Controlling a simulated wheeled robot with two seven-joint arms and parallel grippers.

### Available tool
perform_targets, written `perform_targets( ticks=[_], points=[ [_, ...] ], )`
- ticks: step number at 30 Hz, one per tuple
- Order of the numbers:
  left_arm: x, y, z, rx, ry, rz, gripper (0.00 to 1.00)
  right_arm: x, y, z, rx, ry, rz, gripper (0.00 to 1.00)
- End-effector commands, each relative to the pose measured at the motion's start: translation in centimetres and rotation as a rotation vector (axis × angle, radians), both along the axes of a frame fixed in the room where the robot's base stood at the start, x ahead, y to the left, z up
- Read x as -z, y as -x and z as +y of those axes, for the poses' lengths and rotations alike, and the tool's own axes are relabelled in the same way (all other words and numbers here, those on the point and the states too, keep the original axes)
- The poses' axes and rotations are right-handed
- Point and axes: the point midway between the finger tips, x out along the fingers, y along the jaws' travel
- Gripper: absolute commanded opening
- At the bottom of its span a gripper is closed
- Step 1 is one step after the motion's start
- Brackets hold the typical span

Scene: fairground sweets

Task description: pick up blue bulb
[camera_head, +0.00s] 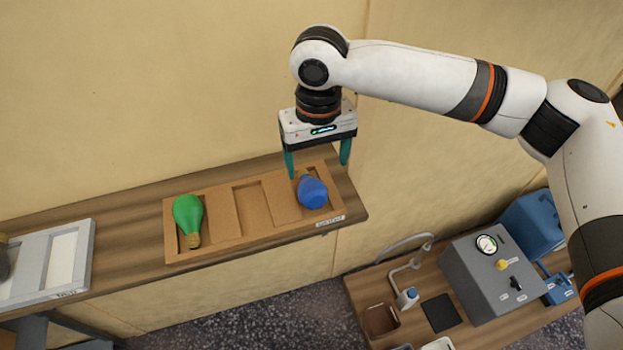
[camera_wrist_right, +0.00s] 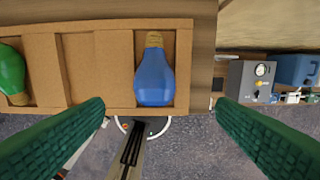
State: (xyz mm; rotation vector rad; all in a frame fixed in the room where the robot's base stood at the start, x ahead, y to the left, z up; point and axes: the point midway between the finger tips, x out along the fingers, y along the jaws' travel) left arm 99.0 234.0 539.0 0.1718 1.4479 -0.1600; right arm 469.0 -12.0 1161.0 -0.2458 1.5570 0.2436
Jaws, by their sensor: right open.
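The blue bulb (camera_head: 313,192) lies in the right-hand compartment of a brown tray (camera_head: 221,219) on the wooden shelf. In the right wrist view the blue bulb (camera_wrist_right: 154,80) lies with its brass base at the top, beyond and between my fingers. My right gripper (camera_head: 317,170) is open and empty, fingers pointing down, just above and behind the bulb. In the wrist view its green fingers (camera_wrist_right: 160,118) are wide apart, one on each side of the bulb. My left gripper does not show.
A green bulb (camera_head: 188,219) lies in the tray's left compartment; the middle compartment is empty. A white-grey tray (camera_head: 47,268) stands at the left of the shelf (camera_head: 130,207). Lower right, a bench holds a grey box with a gauge (camera_head: 487,275) and a blue container (camera_head: 534,224).

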Motion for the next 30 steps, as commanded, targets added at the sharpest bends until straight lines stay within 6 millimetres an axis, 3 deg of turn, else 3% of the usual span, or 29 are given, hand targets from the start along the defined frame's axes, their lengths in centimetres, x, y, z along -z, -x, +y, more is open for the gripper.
perform_targets(
  ticks=[3, 6, 10, 17, 22, 29, 30],
  points=[
    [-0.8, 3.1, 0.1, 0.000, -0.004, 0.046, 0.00, 1.7, 0.1, 0.0, 0.000, 0.001, 0.002, 0.80],
    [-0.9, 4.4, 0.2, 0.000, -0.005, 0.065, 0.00, 2.9, 0.0, 0.0, -0.001, -0.001, 0.000, 0.80],
    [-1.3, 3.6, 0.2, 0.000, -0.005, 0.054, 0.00, 3.6, 0.1, 0.1, -0.001, 0.000, 0.000, 0.80],
    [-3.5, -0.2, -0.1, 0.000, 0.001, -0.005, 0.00, 6.7, 0.7, 0.5, -0.002, 0.000, 0.000, 0.80],
    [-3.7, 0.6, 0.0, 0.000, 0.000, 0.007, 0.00, 8.5, 0.6, 0.5, -0.002, 0.000, 0.000, 0.80],
    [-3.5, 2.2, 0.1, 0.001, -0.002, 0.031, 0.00, 8.7, 0.6, 0.5, -0.003, -0.002, -0.002, 0.80],
    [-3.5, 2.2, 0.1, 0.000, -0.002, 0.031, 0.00, 8.7, 0.6, 0.5, -0.003, -0.002, -0.002, 0.73]
  ],
)
